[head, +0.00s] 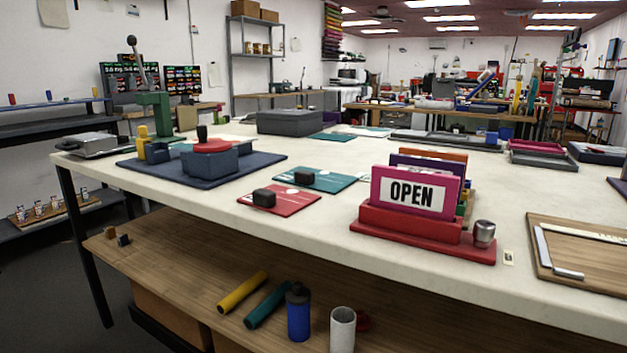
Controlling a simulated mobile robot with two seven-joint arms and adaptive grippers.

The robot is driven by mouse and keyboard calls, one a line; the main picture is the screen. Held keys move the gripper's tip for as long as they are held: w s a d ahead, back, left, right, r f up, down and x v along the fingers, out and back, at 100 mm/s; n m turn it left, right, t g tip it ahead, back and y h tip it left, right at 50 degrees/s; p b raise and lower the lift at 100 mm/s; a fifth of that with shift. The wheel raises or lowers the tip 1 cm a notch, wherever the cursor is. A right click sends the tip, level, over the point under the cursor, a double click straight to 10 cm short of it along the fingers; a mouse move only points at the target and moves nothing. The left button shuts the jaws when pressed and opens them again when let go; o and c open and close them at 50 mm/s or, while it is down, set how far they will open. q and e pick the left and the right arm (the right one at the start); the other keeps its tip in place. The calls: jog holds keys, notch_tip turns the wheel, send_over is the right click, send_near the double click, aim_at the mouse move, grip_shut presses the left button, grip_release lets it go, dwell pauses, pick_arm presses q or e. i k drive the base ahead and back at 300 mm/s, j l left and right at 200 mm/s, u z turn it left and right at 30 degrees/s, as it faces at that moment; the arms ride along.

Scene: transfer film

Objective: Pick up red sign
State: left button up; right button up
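A magenta-red sign (414,192) with a white "OPEN" panel stands upright at the front of a rack on the white table, right of the picture's middle. A purple sign (410,159) and an orange sign (452,154) stand close behind it, mostly hidden. The rack's red base (400,222) holds the OPEN sign's lower edge. A flat red sheet (289,203) with a black block (264,198) on it lies to the left of the rack. Neither of my grippers is in view, and nothing shows as held.
A small metal cup (484,233) stands at the base's right end. A wooden board (590,262) lies further right. A teal sheet (338,182) and a blue tray (262,165) lie to the left. The lower shelf (180,262) holds a blue bottle (298,315) and tubes.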

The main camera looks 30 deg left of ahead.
aim_at(281, 201)
jog(key=j+z, duration=0.4)
jog(key=j, duration=1.15)
